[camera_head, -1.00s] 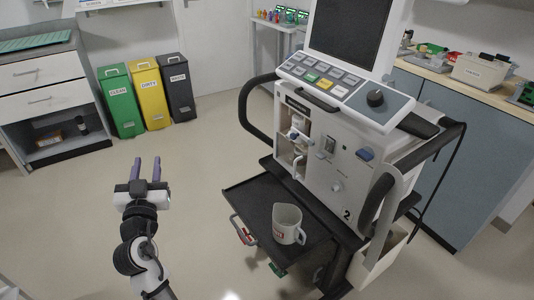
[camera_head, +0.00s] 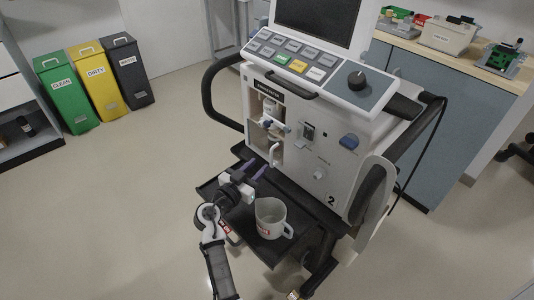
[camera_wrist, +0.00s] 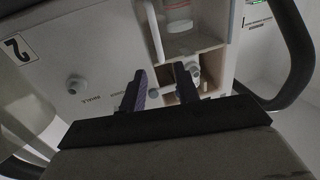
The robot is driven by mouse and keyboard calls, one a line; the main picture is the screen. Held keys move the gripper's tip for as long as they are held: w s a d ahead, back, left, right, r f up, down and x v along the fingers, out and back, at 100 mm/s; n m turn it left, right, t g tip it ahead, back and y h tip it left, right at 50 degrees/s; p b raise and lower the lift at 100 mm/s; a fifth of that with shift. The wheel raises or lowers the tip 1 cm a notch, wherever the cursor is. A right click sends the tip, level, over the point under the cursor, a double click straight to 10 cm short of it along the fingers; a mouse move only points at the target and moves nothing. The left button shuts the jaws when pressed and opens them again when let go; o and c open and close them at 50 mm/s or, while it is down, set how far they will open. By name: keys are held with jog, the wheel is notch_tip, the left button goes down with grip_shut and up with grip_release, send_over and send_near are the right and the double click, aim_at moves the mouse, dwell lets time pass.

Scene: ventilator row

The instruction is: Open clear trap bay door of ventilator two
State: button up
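Ventilator two (camera_head: 334,165) stands in front of me, marked "2". Its trap bay (camera_head: 267,118) is a recess at the front left with a jar (camera_head: 270,106) inside. The clear door is hard to make out; its pale upright handle (camera_head: 275,155) stands at the bay's lower right and looks closed over the recess. My gripper (camera_head: 256,170) is just below and left of the handle, over the tray. In the wrist view my gripper (camera_wrist: 160,80) has its purple fingers apart and empty, and the handle (camera_wrist: 153,35) ends just beyond them, between the tips in the picture.
A grey mug (camera_head: 271,218) stands on the black tray (camera_head: 212,188) right beside my gripper. A black rail (camera_head: 207,95) curves out at the ventilator's left. Bins stand back left; a counter (camera_head: 470,60) is behind right. The floor at left is clear.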

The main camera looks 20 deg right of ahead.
jog(key=p+x, duration=0.1)
jog(key=x, duration=0.5)
jog(key=shift+c, duration=0.3)
grip_shut()
